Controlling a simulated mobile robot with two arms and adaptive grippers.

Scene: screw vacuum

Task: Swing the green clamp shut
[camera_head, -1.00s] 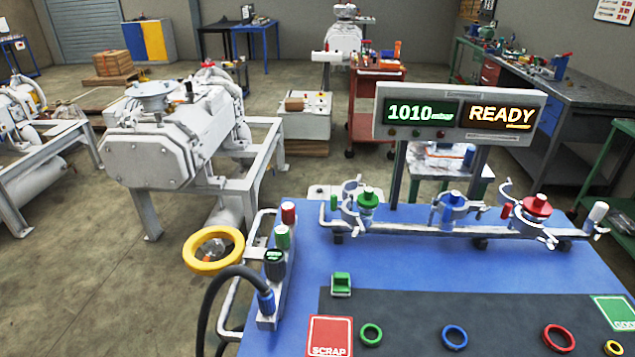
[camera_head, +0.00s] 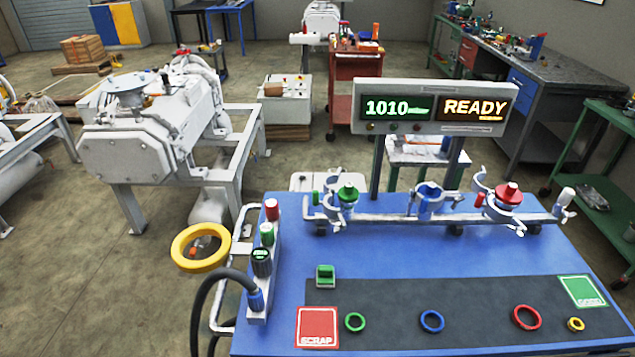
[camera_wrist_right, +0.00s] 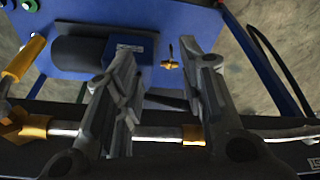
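The green clamp (camera_head: 345,197) sits at the left end of the pipe rail on the blue bench in the head view. It has a green knob on top, and its pale curved jaws look spread apart. No gripper shows in the head view. My right gripper (camera_wrist_right: 165,75) shows in the right wrist view, its two grey fingers apart with nothing held between them. The green clamp cannot be made out in that view. My left gripper is not in view.
A blue clamp (camera_head: 428,200) and a red clamp (camera_head: 506,197) share the rail. The display (camera_head: 435,108) reads 1010 and READY. Several coloured rings lie on the dark mat (camera_head: 390,297). A yellow ring (camera_head: 201,247) is left of the bench. The wrist view shows a metal pipe (camera_wrist_right: 165,133) across the fingers.

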